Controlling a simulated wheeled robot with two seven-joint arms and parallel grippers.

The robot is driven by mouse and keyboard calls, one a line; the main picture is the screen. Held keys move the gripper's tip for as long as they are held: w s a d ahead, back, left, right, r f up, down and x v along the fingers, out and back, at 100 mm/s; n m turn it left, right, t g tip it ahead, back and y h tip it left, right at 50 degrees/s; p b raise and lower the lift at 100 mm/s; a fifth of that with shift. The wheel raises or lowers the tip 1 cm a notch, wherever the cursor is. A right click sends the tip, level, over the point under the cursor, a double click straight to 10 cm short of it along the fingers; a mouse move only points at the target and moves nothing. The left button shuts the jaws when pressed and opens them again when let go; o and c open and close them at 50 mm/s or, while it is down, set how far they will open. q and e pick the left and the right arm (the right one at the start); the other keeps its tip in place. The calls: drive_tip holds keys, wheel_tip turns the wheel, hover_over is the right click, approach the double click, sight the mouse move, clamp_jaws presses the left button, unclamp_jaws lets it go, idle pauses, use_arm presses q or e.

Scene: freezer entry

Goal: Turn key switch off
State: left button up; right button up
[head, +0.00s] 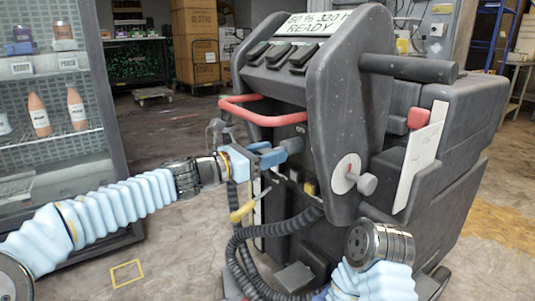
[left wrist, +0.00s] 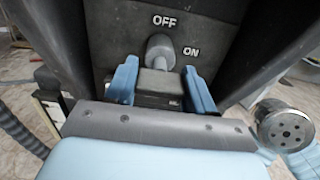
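The key switch is a grey rounded knob (left wrist: 160,48) on the dark panel of the machine, with an OFF label (left wrist: 164,20) above it and an ON label (left wrist: 190,52) to its right. In the head view the knob (head: 291,146) sits on the machine's side, under the red handle. My left gripper (head: 272,156) is right at the switch. In the left wrist view its two blue fingers (left wrist: 162,86) are apart, one on each side of the knob's lower end. I cannot tell whether they touch it. My right arm shows at the lower right, but its gripper is not visible.
The large dark machine (head: 325,110) has a red handle (head: 262,112), a white dial (head: 346,173) and black coiled hoses (head: 262,235) below the switch. A glass-front cabinet (head: 55,105) with bottles stands at the left. Boxes (head: 195,40) stand behind. The floor between is clear.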

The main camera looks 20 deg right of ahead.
use_arm(q)
drive_tip(key=c, duration=0.6)
drive_tip(key=shift+n, duration=0.4)
drive_tip(key=n+p, duration=0.2)
drive_tip(key=n, duration=0.1)
drive_tip(key=shift+r+n+p, duration=0.15)
drive_tip(key=shift+n+p, duration=0.15)
drive_tip(key=shift+n, duration=0.1)
drive_tip(key=n+p, duration=0.3)
drive_tip(key=n, duration=0.2)
drive_tip(key=n+p, duration=0.3)
drive_tip(key=n, duration=0.2)
drive_tip(key=shift+n+p, duration=0.3)
drive_tip(key=shift+p, duration=0.1)
drive_tip(key=shift+n+p, duration=0.8)
drive_tip(key=shift+n, duration=0.5)
drive_tip(key=shift+f, duration=0.2)
